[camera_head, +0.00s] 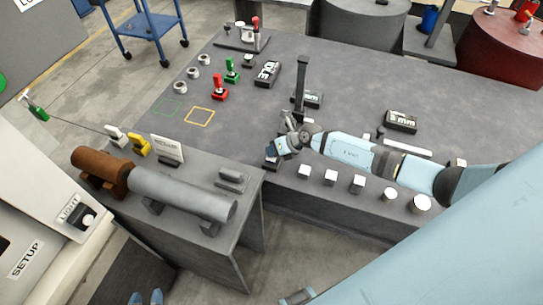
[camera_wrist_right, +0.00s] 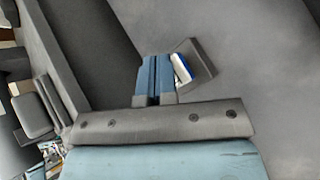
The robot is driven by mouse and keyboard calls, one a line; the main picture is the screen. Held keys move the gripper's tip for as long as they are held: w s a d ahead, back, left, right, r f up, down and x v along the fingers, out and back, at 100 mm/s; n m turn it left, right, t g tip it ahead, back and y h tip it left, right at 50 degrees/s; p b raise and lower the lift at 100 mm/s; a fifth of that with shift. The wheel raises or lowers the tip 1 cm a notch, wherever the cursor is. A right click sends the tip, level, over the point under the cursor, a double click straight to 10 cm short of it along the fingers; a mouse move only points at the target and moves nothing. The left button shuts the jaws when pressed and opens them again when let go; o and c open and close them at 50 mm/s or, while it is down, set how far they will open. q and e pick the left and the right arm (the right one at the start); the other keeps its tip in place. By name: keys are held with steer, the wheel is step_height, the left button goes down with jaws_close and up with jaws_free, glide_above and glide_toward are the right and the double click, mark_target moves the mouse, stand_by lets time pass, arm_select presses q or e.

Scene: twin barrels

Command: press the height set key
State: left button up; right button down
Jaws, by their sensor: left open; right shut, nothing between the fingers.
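In the head view my right gripper (camera_head: 276,149) reaches in from the right, over the front edge of the long grey table. In the right wrist view its two blue fingers (camera_wrist_right: 155,75) are shut together and empty. A small grey box (camera_wrist_right: 203,62) with a blue and white face is close beside the fingertips; I cannot tell whether they touch. A dark box (camera_head: 271,163) shows just below this gripper in the head view. No key lettering for height set is readable. My left gripper (camera_head: 146,298) is open at the bottom edge, only its blue fingertips showing.
A tall dark post (camera_head: 301,85) stands behind the right gripper. A row of white-topped blocks (camera_head: 331,177) lies along the table's front edge. The near bench (camera_head: 225,255) carries a brown and grey cylinder (camera_head: 180,195). The table's middle (camera_head: 350,85) is mostly clear.

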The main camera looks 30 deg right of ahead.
stand_by(0.4)
steer(key=shift+r+p, duration=0.85)
steer(key=shift+p, duration=0.2)
step_height(320, 180, up, 5)
steer(key=p, duration=0.5)
steer(key=shift+r, duration=0.1)
